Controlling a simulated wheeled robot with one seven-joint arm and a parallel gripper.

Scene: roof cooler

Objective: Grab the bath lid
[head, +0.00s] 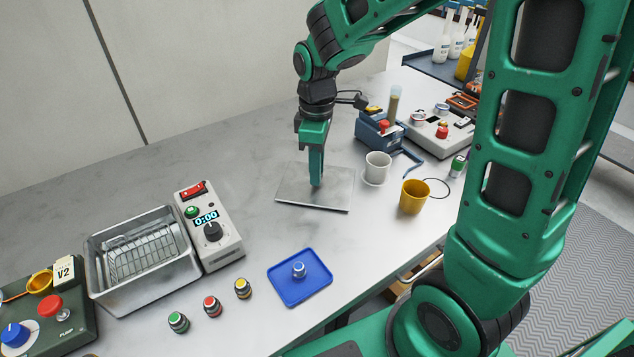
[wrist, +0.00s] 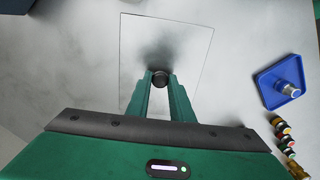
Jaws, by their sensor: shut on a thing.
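The bath lid (head: 335,190) is a flat grey metal plate lying on or just above the metal bench, right of the middle in the head view. In the wrist view the lid (wrist: 190,50) spreads beneath my fingers, with a small round dark knob (wrist: 160,78) near its middle. My gripper (head: 316,184) points straight down over the lid; in the wrist view its fingertips (wrist: 160,80) are closed around the knob. I cannot tell whether the lid is lifted. The open bath (head: 190,275), a steel basin with a wire rack, stands at the left.
A control box with display (head: 210,235) stands beside the bath. A blue tray (head: 285,292) holds a capped vial; several vials stand left of it. A white cup (head: 376,170) and yellow cup (head: 413,198) stand close right of the lid. Bench between lid and control box is clear.

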